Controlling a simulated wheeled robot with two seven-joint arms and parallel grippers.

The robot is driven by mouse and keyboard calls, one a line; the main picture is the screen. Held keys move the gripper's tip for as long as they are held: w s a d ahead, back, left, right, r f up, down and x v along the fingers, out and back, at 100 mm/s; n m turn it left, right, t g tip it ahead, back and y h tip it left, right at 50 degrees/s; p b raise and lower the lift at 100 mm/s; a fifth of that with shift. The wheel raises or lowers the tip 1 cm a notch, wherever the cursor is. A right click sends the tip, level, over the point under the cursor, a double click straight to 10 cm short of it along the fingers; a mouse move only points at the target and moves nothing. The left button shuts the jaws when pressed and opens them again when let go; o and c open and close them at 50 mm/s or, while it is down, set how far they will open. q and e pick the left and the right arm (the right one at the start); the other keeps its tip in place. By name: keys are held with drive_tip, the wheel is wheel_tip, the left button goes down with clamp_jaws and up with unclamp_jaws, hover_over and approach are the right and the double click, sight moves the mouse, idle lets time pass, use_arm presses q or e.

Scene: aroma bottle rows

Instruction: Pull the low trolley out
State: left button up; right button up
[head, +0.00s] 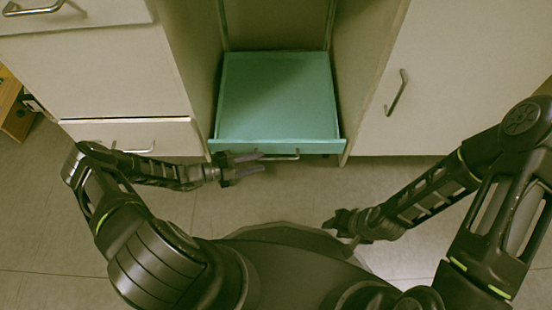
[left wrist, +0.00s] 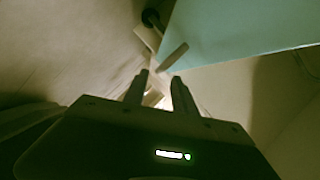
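The low trolley (head: 275,100) is a teal, shallow, tray-like unit standing in the gap between white cabinets. Its metal bar handle (head: 284,157) is on the low front face. My left gripper (head: 262,163) is at the left end of this handle, with its fingers apart. In the left wrist view the teal trolley (left wrist: 235,30) fills the upper right and the handle bar (left wrist: 173,55) lies just beyond the open fingertips (left wrist: 160,76), with nothing seen between them. My right gripper (head: 338,222) hangs low over the floor, away from the trolley; its finger gap is unclear.
A white drawer cabinet (head: 100,70) stands left of the gap, with a low drawer (head: 135,136) sticking out slightly. A white cabinet door (head: 455,80) with a metal handle (head: 396,92) is on the right. The floor (head: 290,195) before the trolley is clear up to my base.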

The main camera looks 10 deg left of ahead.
sight(273, 160)
use_arm(q)
drive_tip(key=b+x, duration=0.1)
drive_tip(key=x, duration=0.5)
drive_tip(key=shift+f+b, duration=0.15)
drive_tip(key=shift+b, duration=0.2)
drive_tip(key=shift+w+d, duration=0.25)
drive_tip(key=shift+d, duration=0.2)
clamp_jaws()
idle(0.7)
